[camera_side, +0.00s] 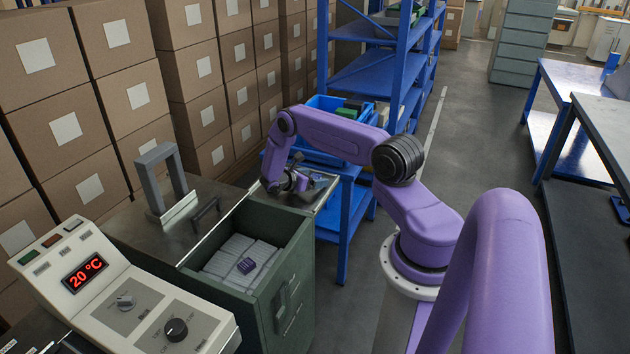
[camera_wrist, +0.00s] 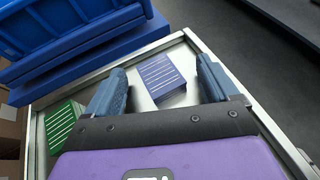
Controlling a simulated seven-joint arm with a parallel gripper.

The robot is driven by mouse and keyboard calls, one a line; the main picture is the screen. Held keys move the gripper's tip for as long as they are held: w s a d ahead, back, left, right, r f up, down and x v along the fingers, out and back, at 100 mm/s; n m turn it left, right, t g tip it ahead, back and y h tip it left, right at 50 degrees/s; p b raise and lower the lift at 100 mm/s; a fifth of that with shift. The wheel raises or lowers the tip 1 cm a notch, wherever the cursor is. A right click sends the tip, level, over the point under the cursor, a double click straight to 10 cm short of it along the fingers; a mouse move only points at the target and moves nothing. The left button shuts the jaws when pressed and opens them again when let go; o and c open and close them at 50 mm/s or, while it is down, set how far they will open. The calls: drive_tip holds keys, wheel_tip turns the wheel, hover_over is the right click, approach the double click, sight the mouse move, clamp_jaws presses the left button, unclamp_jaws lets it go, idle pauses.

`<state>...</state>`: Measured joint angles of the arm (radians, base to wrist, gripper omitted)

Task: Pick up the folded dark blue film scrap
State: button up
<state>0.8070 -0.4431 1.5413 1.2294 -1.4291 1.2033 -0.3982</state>
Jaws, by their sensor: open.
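The folded dark blue film scrap (camera_wrist: 162,78) lies on a pale metal tray in the wrist view, a small block with thin white lines across its top. My gripper (camera_wrist: 161,66) is open, with one blue-grey finger to the left of the scrap and one to the right. The scrap shows between the fingers, and nothing is held. I cannot tell the height of the fingertips above it. In the side view my gripper (camera_side: 293,183) is low over the tray, and the scrap cannot be made out clearly there.
A green striped piece (camera_wrist: 64,126) lies on the tray at left. The tray's raised rim (camera_wrist: 240,88) runs around it. A blue bin (camera_wrist: 60,35) stands beyond. In the side view, a green open drawer (camera_side: 290,262) holds grey packs and a small purple piece (camera_side: 246,266).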

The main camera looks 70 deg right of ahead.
drive_tip(key=c, duration=1.4)
drive_tip(key=shift+r, duration=0.2)
